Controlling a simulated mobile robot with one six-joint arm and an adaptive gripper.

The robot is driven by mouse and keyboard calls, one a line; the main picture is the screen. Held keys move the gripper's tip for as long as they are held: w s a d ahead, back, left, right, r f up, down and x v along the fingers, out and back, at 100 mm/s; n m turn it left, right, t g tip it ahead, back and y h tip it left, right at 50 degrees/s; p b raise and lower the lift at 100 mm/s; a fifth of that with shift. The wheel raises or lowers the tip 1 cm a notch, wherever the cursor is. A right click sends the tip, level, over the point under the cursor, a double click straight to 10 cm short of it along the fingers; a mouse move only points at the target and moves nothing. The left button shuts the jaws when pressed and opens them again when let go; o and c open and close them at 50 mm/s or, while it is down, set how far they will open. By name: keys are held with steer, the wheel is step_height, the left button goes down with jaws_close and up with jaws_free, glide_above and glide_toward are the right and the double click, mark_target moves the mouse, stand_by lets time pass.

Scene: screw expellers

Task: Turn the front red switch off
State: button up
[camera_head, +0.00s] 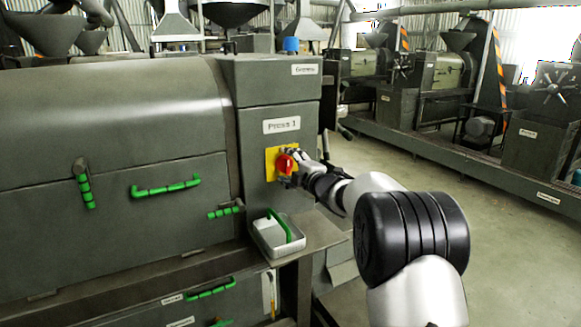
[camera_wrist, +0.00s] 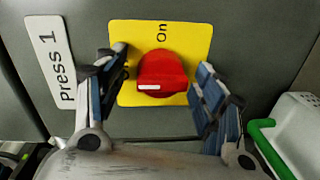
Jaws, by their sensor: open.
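The red switch (camera_head: 285,163) is a rotary knob on a yellow plate (camera_head: 270,153) on the grey cabinet front below the "Press 1" label (camera_head: 281,125). In the wrist view the red switch (camera_wrist: 162,73) has a white mark on its near edge, and "On" (camera_wrist: 162,32) is printed on the yellow plate. Other lettering left of the knob is partly hidden by a finger. My gripper (camera_wrist: 163,78) is open, with one finger on each side of the knob. I cannot tell whether either finger touches it.
A white basket (camera_head: 267,236) with a green handle stands on a ledge below the switch; it also shows at the right of the wrist view (camera_wrist: 299,135). Green handles (camera_head: 165,187) stick out from the machine body on the left. Open floor lies to the right.

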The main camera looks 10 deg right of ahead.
steer(key=v, duration=1.2)
steer(key=s+d+r+m+g+h, duration=0.25)
steer(key=s+m+h, duration=0.45)
steer(key=s+m, duration=0.6)
steer(key=s+a+f+m+g, duration=0.2)
steer(key=s+f+g, duration=0.1)
steer(key=s, duration=0.8)
steer(key=s+a+f+m+g+y, duration=0.1)
steer(key=s+f, duration=0.4)
steer(key=s, duration=0.6)
steer(key=s+a+f+m+g, duration=0.3)
steer(key=s+f+g, duration=0.1)
steer(key=s, duration=0.7)
steer(key=shift+a+m+g+y, duration=0.3)
steer(key=shift+g+y, duration=0.1)
steer(key=shift+g, duration=0.15)
